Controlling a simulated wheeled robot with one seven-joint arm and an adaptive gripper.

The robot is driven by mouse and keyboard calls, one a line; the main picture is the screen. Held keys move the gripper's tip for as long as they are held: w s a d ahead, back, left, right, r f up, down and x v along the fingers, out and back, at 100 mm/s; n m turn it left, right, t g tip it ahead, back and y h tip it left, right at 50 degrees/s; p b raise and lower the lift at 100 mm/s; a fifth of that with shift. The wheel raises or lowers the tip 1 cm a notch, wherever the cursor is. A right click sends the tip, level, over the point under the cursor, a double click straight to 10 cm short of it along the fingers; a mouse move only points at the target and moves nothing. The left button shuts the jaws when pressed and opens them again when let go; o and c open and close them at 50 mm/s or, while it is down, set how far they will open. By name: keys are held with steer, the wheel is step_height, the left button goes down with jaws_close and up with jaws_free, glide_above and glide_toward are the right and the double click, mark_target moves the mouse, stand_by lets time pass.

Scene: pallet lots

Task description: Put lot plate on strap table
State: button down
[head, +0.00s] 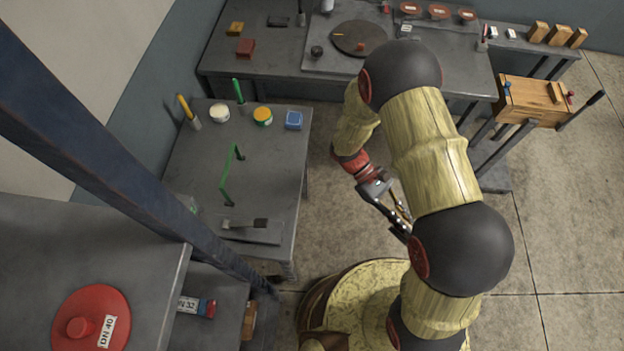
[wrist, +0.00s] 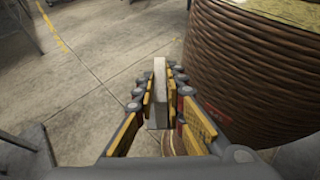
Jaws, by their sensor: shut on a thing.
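My gripper (head: 396,212) is shut on a thin pale plate, likely the lot plate (wrist: 159,85), which stands on edge between the yellow-padded fingers in the wrist view. The gripper (wrist: 158,105) points down over the open floor, beside the arm in the head view. The plate is hard to make out in the head view. A grey table with a green bent strap (head: 228,180) on it, likely the strap table (head: 190,165), is left of my gripper and apart from it.
A workbench (head: 235,65) stands behind. A rope-wound drum (wrist: 250,75) is close right of the gripper.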

steer(key=s+a+m+g+y, duration=0.4)
steer(key=s+a+m+y, duration=0.3)
steer(key=a, duration=0.3)
steer(key=w+a+r+m+t+y, duration=0.3)
steer(key=a+m+y, duration=0.4)
steer(key=a, duration=0.2)
steer(key=w+a+r+m+t+y, duration=0.2)
steer(key=a+r+m+t+y, duration=0.1)
steer(key=a+m+y, duration=0.5)
steer(key=w+a+r+m+t+y, duration=0.1)
steer(key=w+a+r+m+t, duration=0.2)
steer(key=w+t, duration=0.15)
steer(key=w+a+r+m+t, duration=0.2)
steer(key=w+a+m+t, duration=0.15)
steer(key=w, duration=0.25)
steer(key=shift+n+t, duration=0.25)
steer(key=shift+t, duration=0.05)
steer(key=shift+w+a+f+b, duration=0.55)
steer(key=shift+w+f, duration=1.55)
steer(key=shift+w, duration=0.3)
steer(key=shift+w+a+f+b, duration=0.45)
steer(key=shift+w+f+b, duration=0.1)
steer(key=shift+w+f, duration=1.75)
steer(key=shift+w+a+f+b, duration=0.55)
steer(key=shift+w+f, duration=1.35)
steer(key=shift+w, duration=0.65)
steer(key=shift+f, duration=0.1)
